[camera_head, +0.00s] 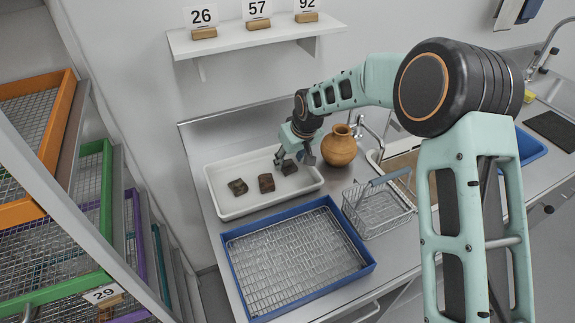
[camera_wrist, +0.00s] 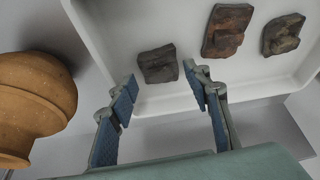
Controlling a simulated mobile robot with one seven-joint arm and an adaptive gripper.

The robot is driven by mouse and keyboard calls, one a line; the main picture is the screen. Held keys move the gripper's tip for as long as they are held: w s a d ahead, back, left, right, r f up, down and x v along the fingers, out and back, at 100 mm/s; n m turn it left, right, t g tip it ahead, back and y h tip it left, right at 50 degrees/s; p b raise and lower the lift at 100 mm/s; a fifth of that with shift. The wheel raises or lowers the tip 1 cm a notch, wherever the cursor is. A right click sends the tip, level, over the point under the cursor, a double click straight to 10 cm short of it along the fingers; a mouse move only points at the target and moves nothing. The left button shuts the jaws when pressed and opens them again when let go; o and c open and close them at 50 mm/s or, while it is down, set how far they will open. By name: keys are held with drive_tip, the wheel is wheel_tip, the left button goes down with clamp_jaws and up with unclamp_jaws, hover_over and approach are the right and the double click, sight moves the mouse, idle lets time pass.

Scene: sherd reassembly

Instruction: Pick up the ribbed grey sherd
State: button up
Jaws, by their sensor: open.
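A dark grey sherd with a ridged face (camera_wrist: 158,65) lies in the white tray near its wall. It best fits the ribbed grey sherd, though the ribs are hard to make out. In the head view this sherd (camera_head: 289,168) is partly covered by my gripper (camera_head: 294,156). In the wrist view my gripper (camera_wrist: 163,90) is open and empty, its fingers apart, with the sherd just beyond the fingertips and between their lines. A reddish-brown sherd (camera_wrist: 228,30) and a dark brown-grey sherd (camera_wrist: 283,35) lie farther along the white tray (camera_head: 235,208).
A round orange clay pot (camera_head: 339,147) stands close to the tray's right end and beside my gripper. A blue-rimmed mesh tray (camera_head: 370,266) and a wire basket (camera_head: 378,212) stand in front. A shelf with number cards (camera_head: 257,29) hangs on the wall.

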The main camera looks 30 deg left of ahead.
drive_tip(key=shift+x, duration=1)
drive_tip(key=c, duration=1)
drive_tip(key=shift+o, duration=0.2)
drive_tip(key=shift+r, duration=0.1)
